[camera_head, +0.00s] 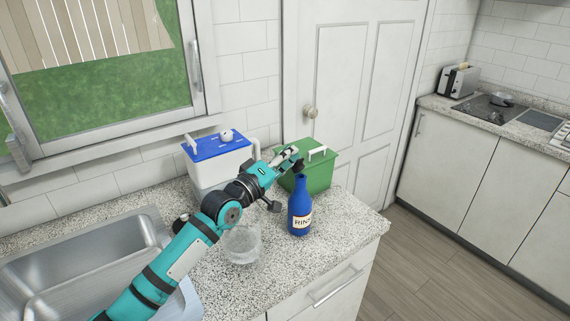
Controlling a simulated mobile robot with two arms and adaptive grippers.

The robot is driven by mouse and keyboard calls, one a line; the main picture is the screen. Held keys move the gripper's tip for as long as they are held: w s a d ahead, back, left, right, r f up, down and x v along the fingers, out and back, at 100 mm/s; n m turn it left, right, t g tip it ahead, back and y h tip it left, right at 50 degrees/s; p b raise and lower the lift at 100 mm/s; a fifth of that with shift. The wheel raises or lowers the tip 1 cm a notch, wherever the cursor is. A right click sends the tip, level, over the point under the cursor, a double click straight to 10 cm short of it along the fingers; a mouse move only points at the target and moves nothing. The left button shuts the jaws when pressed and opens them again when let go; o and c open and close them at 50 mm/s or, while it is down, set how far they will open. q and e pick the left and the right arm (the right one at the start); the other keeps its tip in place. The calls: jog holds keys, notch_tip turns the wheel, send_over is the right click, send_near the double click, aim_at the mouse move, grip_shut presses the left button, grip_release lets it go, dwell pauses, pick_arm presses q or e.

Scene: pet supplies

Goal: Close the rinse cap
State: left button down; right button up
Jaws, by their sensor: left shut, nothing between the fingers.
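A blue rinse bottle (299,213) with a cream label stands upright on the granite counter. Its narrow neck points up; whether its cap is on or open is too small to tell. My left gripper (295,158) is shut and empty, just above and slightly left of the bottle's top, in front of the green box. Whether it touches the bottle's top cannot be told. My right gripper is not in view.
A green box (318,178) with a white handle stands behind the bottle. A blue-lidded white box (218,150) is against the wall. A clear glass container (241,246) stands beneath my left arm. The sink (92,262) is at left; the counter right of the bottle is clear.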

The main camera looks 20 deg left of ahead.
pick_arm(q)
jog(key=shift+s+d+f+m+h+b, duration=0.35)
jog(key=shift+s+d+m+h+b, duration=0.35)
jog(key=shift+m, duration=0.65)
jog(key=shift+s+d+f+m+h+b, duration=0.3)
jog(key=shift+s+d+m+b, duration=0.15)
jog(key=shift+m+b, duration=0.7)
jog(key=shift+s+d+f+m+h+b, duration=0.35)
jog(key=shift+s+d+m+h+b, duration=0.25)
jog(key=shift+m, duration=0.9)
jog(key=shift+d+f, duration=0.1)
jog(key=shift+d, duration=0.05)
